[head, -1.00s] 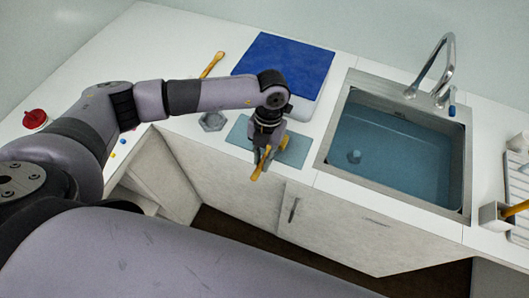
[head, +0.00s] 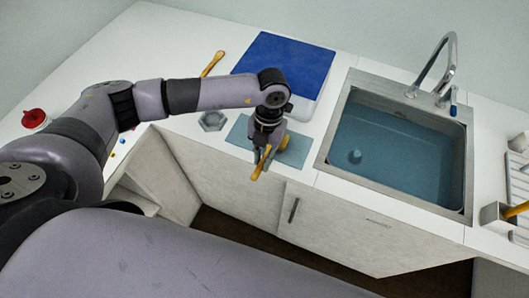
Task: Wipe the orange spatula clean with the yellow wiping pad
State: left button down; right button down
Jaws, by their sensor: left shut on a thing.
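My left gripper (head: 267,150) points down over the front edge of the blue-grey mat (head: 297,152). It is shut on a slim orange-yellow thing (head: 259,169) that hangs tilted past the counter's front edge. I cannot tell from its visible part whether this is the spatula or the wiping pad. An orange-brown, spatula-like utensil (head: 212,64) lies at the back of the counter, left of the blue board. My right gripper is not in view.
A blue board (head: 285,62) lies behind the mat, and a grey hexagonal dish (head: 212,121) stands to its left. The sink (head: 392,140) with its tap (head: 447,65) is to the right. A holder (head: 494,214) with an orange-handled thing stands at far right.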

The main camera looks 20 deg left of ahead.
pick_arm(q)
jog(key=shift+w+f+b, duration=0.1)
jog(key=shift+w+b, duration=0.5)
jog(key=shift+w, duration=0.2)
jog(key=shift+s, duration=0.2)
jog(key=shift+s+p, duration=0.3)
jog(key=shift+s, duration=0.3)
jog(key=shift+w, duration=0.1)
jog(key=shift+w+b, duration=0.55)
jog(key=shift+w, duration=0.2)
